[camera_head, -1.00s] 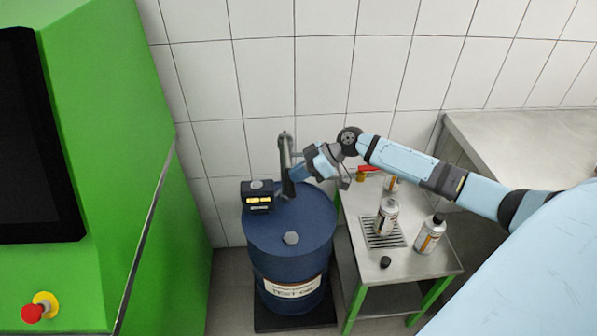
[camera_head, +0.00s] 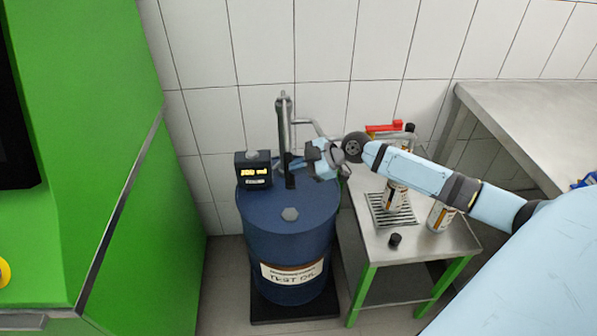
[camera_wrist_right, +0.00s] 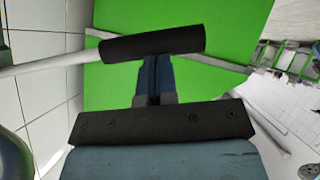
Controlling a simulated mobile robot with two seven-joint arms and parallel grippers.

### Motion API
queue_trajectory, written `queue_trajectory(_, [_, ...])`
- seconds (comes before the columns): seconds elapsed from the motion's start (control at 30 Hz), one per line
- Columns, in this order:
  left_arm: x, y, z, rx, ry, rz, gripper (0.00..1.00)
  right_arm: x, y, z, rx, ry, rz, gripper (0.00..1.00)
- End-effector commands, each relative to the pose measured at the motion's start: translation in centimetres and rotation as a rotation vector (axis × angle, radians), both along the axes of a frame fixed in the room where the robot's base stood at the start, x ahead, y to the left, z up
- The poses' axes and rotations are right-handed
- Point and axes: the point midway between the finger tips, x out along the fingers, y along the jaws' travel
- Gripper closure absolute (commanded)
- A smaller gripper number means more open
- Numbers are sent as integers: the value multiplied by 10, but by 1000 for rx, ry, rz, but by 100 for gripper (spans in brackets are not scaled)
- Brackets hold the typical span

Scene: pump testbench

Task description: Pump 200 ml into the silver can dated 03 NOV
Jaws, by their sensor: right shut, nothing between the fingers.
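The blue drum (camera_head: 286,228) carries a hand pump (camera_head: 284,125) with an upright metal post. A display box (camera_head: 253,170) on its lid shows yellow characters ending in "ml"; the number is too small to read surely. My right gripper (camera_head: 289,166) is at the pump. In the right wrist view my shut fingers (camera_wrist_right: 155,66) point at a dark cylindrical grip (camera_wrist_right: 152,43), seemingly touching it, with nothing between them. A silver can (camera_head: 396,197) stands on the drain grate, partly hidden by my right arm. Another can (camera_head: 439,215) stands right of it. Their dates are unreadable. My left gripper is out of view.
A steel side table (camera_head: 373,255) holds the cans, a loose black cap (camera_head: 395,239) and, at the back, a red-handled part (camera_head: 383,127). A green cabinet (camera_head: 90,130) stands left, a steel bench (camera_head: 515,115) right. A tiled wall is behind.

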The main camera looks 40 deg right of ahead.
Motion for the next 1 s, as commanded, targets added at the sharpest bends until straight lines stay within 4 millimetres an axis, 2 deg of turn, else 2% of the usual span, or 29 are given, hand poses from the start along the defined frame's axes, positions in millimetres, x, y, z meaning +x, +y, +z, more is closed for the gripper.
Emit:
queue_trajectory(0.03, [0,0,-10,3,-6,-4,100,1,0,-12,-9,-14,0,100])
queue_trajectory(0.37, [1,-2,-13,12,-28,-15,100,4,-3,-22,-44,-67,1,100])
queue_trajectory(0.83, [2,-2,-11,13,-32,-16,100,4,-3,-25,-48,-64,-1,100])
queue_trajectory(1.0, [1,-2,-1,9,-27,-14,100,4,2,-11,-49,-66,1,100])
